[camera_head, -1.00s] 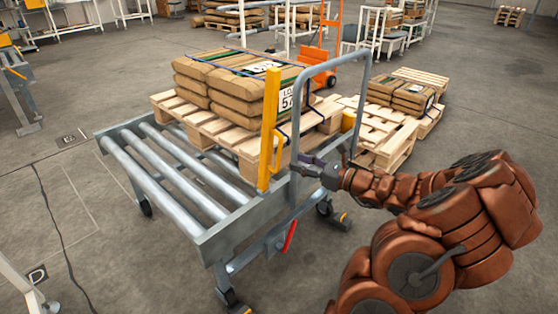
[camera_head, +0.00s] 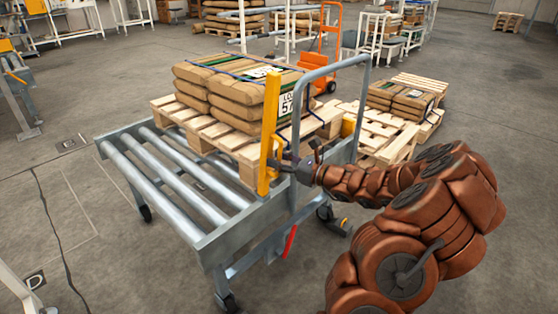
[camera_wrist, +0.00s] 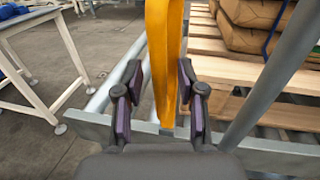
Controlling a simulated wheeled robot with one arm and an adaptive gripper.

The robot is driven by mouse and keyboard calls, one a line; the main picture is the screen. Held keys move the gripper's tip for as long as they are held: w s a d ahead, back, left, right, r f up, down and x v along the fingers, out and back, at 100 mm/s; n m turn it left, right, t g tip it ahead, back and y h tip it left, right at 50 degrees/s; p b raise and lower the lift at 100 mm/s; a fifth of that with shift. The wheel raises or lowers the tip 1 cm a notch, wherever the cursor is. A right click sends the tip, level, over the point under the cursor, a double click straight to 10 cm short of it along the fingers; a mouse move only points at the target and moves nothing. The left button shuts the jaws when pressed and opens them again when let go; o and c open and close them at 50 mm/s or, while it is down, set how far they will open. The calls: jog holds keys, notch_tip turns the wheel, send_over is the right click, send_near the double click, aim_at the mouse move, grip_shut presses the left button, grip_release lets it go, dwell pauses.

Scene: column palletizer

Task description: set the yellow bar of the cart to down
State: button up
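The yellow bar (camera_head: 268,130) stands upright at the near side of the roller cart (camera_head: 212,240), beside its grey tube handle frame (camera_head: 329,72). In the wrist view the yellow bar (camera_wrist: 163,60) rises between the two fingers of my gripper (camera_wrist: 158,92). The fingers are apart, with a visible gap to the bar on the left and a narrower one on the right. In the head view my gripper (camera_head: 296,166) reaches the lower part of the bar from the right, behind the handle frame. The bar's lower handle is partly hidden by my gripper.
A wooden pallet (camera_head: 215,132) with stacked brown sacks (camera_head: 240,88) sits on the cart's rollers. A red lever (camera_head: 290,241) hangs below the cart's edge. More pallets (camera_head: 390,150) stand behind to the right. The floor at the left is mostly clear.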

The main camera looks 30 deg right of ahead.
jog(key=shift+c, duration=0.3)
grip_shut()
dwell(0.3)
